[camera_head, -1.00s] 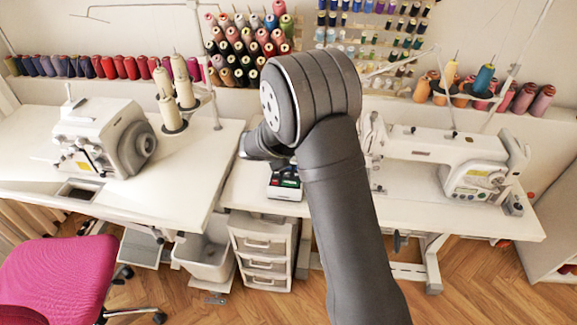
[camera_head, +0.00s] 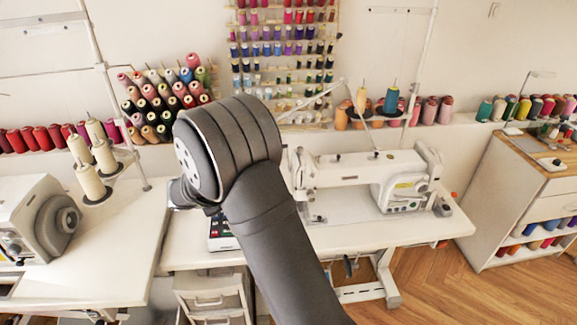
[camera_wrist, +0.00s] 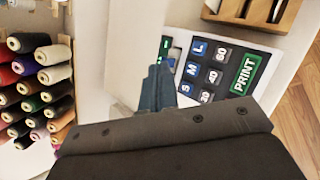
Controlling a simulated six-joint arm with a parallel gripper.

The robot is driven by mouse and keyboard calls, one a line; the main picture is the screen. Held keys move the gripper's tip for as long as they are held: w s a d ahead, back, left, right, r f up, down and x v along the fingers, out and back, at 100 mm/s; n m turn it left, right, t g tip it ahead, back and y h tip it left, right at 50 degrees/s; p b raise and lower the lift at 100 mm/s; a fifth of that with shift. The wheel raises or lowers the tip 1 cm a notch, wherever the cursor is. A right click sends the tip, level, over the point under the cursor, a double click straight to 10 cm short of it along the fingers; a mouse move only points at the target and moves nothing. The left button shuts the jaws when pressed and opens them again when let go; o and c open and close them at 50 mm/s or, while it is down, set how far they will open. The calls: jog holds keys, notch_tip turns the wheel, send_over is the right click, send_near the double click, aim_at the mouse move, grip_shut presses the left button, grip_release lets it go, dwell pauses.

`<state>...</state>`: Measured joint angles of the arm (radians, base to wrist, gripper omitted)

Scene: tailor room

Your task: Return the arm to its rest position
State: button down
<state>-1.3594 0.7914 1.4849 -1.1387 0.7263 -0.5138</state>
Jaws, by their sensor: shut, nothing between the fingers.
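My arm rises from the bottom of the head view and bends at its elbow in the middle of the picture. The gripper itself is hidden behind the arm in that view. In the wrist view my gripper (camera_wrist: 157,88) shows with its fingers together and nothing between them. Beyond the fingers is a label printer panel (camera_wrist: 215,72) with blue and grey size keys and a green PRINT key. The same device (camera_head: 222,232) shows partly behind my arm on the white table in the head view.
A sewing machine (camera_head: 375,175) stands right of my arm, and a serger (camera_head: 35,220) with cone threads (camera_head: 88,170) stands left. Thread spools (camera_wrist: 40,90) hang close by in the wrist view. A shelf cabinet (camera_head: 520,195) is at the far right, with open floor before it.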

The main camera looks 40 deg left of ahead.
jog(key=shift+f, duration=0.8)
notch_tip(320, 180, up, 6)
jog(key=shift+f, duration=0.2)
jog(key=shift+f, duration=0.1)
